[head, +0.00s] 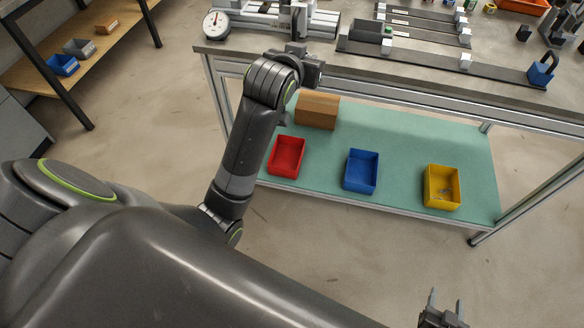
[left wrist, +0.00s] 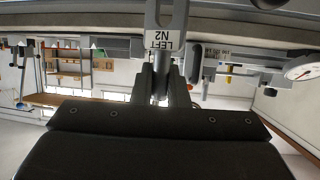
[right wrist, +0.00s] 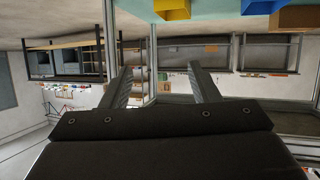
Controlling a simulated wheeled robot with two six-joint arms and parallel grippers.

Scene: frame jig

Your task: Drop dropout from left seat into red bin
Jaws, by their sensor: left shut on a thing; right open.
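My left gripper (head: 298,50) is at the near edge of the bench top, in front of the jig (head: 262,12). In the left wrist view its fingers (left wrist: 162,85) are shut on a slim grey metal piece, likely the dropout (left wrist: 162,62). A grey block labelled "LEFT N2" (left wrist: 163,40), likely the left seat, is directly beyond it; I cannot tell whether the piece still touches it. The red bin (head: 286,157) stands on the green lower shelf, below the gripper. My right gripper (head: 443,306) is open and empty, low at the front; its fingers (right wrist: 162,85) are apart.
A blue bin (head: 361,170), a yellow bin (head: 441,188) with small parts inside and a cardboard box (head: 317,109) share the green shelf (head: 400,130). The bench edge (head: 420,92) overhangs it. A dial gauge (head: 216,25) stands at the bench's left corner.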

